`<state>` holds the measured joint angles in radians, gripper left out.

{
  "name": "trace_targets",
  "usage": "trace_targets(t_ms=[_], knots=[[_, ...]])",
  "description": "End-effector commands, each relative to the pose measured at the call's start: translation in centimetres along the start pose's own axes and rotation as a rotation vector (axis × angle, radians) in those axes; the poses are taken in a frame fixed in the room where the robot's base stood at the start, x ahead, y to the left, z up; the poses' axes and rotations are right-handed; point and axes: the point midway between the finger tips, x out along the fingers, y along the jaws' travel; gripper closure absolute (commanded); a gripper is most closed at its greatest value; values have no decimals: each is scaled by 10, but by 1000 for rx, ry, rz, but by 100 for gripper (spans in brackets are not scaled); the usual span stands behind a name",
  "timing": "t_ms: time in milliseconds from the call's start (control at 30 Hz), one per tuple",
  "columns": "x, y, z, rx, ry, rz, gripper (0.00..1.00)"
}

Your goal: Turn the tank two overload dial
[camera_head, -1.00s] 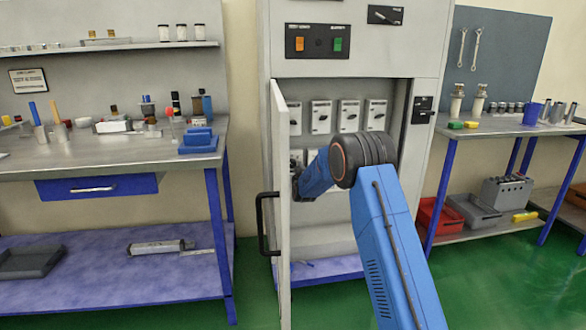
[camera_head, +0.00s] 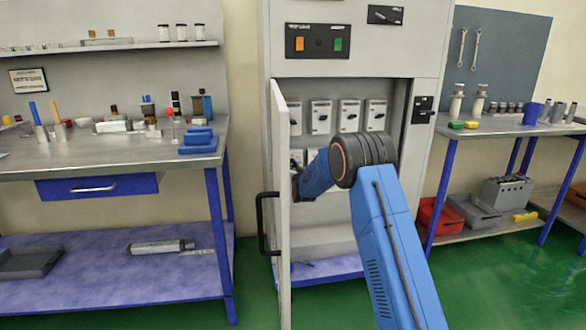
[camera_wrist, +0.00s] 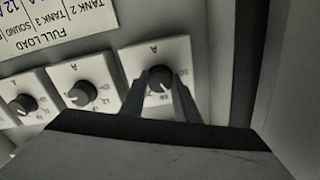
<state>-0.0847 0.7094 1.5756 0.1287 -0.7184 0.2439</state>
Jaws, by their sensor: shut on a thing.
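In the wrist view, which looks upside down, my gripper (camera_wrist: 162,90) has its two fingers closed around a round dark dial knob (camera_wrist: 159,74) on a white square plate marked "A". Its lower lettering is too small to read. Two similar dials, a middle one (camera_wrist: 80,94) and an outer one (camera_wrist: 23,103), sit to the left. A printed label (camera_wrist: 55,25) reads "FULL LOAD", "TANK 2" and "TANK 3". In the head view, my gripper (camera_head: 297,184) is at the left of the cabinet's lower row, where my wrist hides most of the dials.
The cabinet door (camera_head: 282,200) stands open close to the left of my gripper, with a black handle (camera_head: 262,225). An upper row of switch plates (camera_head: 349,116) is above my wrist. Benches stand on both sides, a left one (camera_head: 90,165) and a right one (camera_head: 500,128).

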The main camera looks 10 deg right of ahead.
Motion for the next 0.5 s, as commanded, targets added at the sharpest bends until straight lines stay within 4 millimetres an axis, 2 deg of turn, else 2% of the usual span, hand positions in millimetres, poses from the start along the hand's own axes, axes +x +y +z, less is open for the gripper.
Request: trace_targets(t_ms=[500], knots=[[0, 0, 0, 360, 0, 1, 94]])
